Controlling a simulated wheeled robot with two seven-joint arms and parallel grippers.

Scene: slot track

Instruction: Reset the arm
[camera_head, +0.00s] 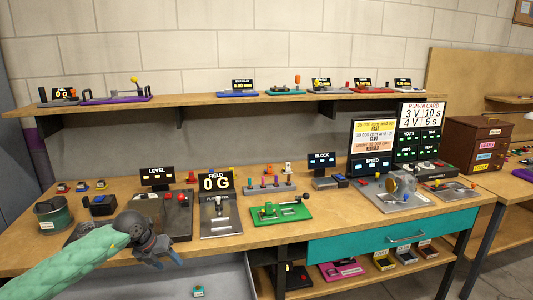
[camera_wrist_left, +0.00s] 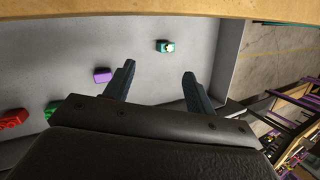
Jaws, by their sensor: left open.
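My left arm, in a pale green sleeve, comes in from the lower left of the head view. Its left gripper (camera_head: 165,260) hangs at the front edge of the workbench (camera_head: 330,225), over a grey open drawer or tray (camera_head: 225,272). In the left wrist view the two dark fingers of the left gripper (camera_wrist_left: 159,72) are apart with nothing between them. Below them in the grey tray lie a teal piece (camera_wrist_left: 165,46), a purple block (camera_wrist_left: 102,76), a green block (camera_wrist_left: 50,111) and a red piece (camera_wrist_left: 12,118). My right gripper is not in view.
A green plate (camera_head: 281,210) lies further right. A teal drawer front (camera_head: 370,240) is under the bench.

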